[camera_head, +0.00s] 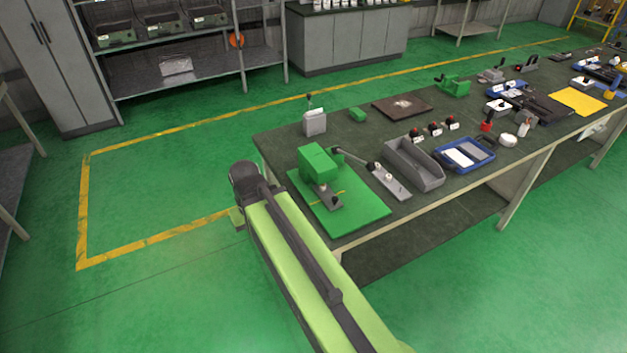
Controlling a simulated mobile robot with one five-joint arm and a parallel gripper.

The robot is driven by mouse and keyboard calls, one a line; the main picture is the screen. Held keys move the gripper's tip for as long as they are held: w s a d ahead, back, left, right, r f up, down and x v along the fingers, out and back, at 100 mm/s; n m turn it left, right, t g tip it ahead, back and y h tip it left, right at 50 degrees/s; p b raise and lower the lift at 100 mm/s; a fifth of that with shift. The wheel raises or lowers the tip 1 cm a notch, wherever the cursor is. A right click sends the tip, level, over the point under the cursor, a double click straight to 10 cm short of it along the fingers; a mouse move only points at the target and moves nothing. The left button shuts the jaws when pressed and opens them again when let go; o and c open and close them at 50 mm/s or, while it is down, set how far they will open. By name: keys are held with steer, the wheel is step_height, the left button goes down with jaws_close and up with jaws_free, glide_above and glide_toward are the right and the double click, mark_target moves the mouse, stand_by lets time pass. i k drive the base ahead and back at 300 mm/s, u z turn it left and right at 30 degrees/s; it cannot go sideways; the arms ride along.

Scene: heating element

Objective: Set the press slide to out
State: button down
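A green press (318,163) stands on a green board (356,213) at the near left end of the workbench. A grey slide-like piece (329,199) lies at the press's foot, on the board. The picture is too small to tell how far this piece is out. A dark lever reaches from the press to the right, toward a grey plate (391,182). My yellow-green arm rises from the bottom, left of the board and apart from the press. My gripper does not show; only the arm links and a dark joint do.
The dark workbench (352,148) runs to the upper right. A grey bin (413,164), a blue tray (465,155) and a grey box with a lever (315,122) stand near the press. Green floor (150,210) is clear left of the bench.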

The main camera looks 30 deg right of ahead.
mark_target(332, 202)
steer(key=z, duration=0.05)
steer(key=k, duration=1.2)
steer(key=u, duration=0.55)
steer(key=i, duration=1.5)
steer(key=u, duration=0.05)
